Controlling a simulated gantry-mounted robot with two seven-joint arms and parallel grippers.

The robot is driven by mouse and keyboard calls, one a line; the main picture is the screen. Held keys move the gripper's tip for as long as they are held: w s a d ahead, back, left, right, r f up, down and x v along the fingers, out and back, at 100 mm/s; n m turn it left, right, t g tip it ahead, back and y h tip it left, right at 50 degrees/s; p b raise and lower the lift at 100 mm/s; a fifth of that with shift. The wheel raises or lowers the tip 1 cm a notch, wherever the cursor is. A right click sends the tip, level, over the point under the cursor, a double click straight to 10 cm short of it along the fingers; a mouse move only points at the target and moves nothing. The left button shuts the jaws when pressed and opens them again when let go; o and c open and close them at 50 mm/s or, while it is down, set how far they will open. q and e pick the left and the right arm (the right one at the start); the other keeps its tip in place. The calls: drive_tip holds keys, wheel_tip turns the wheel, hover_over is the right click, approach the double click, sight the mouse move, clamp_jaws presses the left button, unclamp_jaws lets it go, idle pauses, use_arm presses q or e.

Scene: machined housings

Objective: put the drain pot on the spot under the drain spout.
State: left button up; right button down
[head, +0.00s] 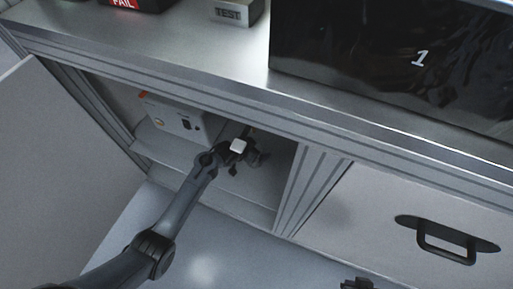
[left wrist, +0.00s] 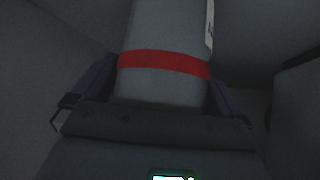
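My left gripper (head: 243,158) reaches into the open cabinet under the bench. In the left wrist view, a pale grey, round-sided vessel with a red band (left wrist: 165,63), which looks like the drain pot, stands between its fingers (left wrist: 163,90). Both fingers lie against the vessel's sides, so the gripper appears shut on it. In the head view the vessel is mostly hidden by the gripper. I cannot make out the drain spout or the spot under it. Only a small dark part of what looks like my right gripper (head: 357,284) shows at the bottom edge.
A white box with a dark switch (head: 172,117) stands inside the cabinet, left of my gripper. The cabinet door (head: 65,165) is swung open at left. A post (head: 305,190) and a closed drawer front with a black handle (head: 446,240) bound the opening at right. The bench edge (head: 200,82) overhangs.

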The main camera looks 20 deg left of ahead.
use_arm(q)
drive_tip(key=shift+r, duration=0.3)
drive_tip(key=p+v, duration=0.7)
drive_tip(key=v, duration=0.3)
drive_tip(key=s+r+n+g+y, duration=0.1)
drive_tip(key=s+r, duration=0.2)
drive_tip(key=s, duration=0.7)
drive_tip(key=s+r+n+g+y, duration=0.1)
drive_tip(key=s+r, duration=0.3)
drive_tip(key=s, duration=0.6)
drive_tip(key=s+r+n+g+y, duration=0.1)
drive_tip(key=s+r+g, duration=0.2)
drive_tip(key=s, duration=0.7)
drive_tip(key=shift+s+r+y+p, duration=0.15)
drive_tip(key=shift+r+y+p, duration=0.2)
drive_tip(key=shift+r+y, duration=0.05)
drive_tip(key=shift+a, duration=0.1)
wheel_tip(320, 180, up, 56)
drive_tip(key=p, duration=5.6)
wheel_tip(320, 180, down, 63)
drive_tip(key=b, duration=6.3)
drive_tip(key=shift+f, duration=0.2)
